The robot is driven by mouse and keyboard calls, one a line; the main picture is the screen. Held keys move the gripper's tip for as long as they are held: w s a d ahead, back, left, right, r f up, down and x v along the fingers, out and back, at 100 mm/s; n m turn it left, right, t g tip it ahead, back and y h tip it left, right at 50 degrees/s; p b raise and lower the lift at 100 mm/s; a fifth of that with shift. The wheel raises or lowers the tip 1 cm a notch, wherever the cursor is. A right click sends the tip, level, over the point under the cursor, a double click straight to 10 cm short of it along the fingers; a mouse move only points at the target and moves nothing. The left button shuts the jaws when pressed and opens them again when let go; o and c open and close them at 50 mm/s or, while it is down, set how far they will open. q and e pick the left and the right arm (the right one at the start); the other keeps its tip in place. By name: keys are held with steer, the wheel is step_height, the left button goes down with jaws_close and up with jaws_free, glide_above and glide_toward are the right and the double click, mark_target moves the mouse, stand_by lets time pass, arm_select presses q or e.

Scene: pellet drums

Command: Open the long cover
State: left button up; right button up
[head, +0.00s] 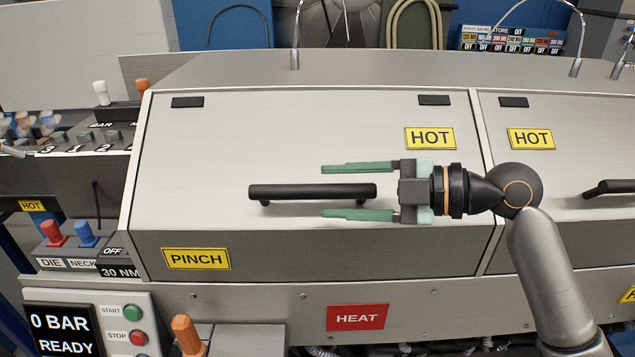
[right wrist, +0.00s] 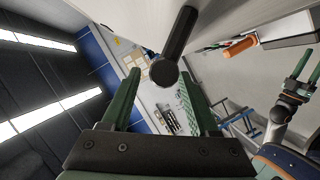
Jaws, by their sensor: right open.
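The long cover (head: 230,130) is a brushed-metal sloping panel in the head view, lying closed on the machine. Its black bar handle (head: 285,191) runs level across the middle. My right gripper (head: 324,191) is open, its green fingers pointing left, one above and one below the handle's right part. In the right wrist view the handle (right wrist: 178,45) shows end-on between the two fingertips (right wrist: 160,75), with gaps on both sides. Whether the fingers reach the handle's depth is hard to tell. My left gripper (right wrist: 305,68) shows only at the right wrist view's right edge, its fingers apart.
A second cover with a HOT label (head: 530,139) and its own handle (head: 610,188) adjoins on the right. A PINCH label (head: 196,258) sits at the long cover's lower left. An orange-topped lever (head: 187,335) and a control panel (head: 90,320) stand in front, lower left.

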mark_target(313, 188)
steer(key=shift+x, duration=1.85)
jaws_close()
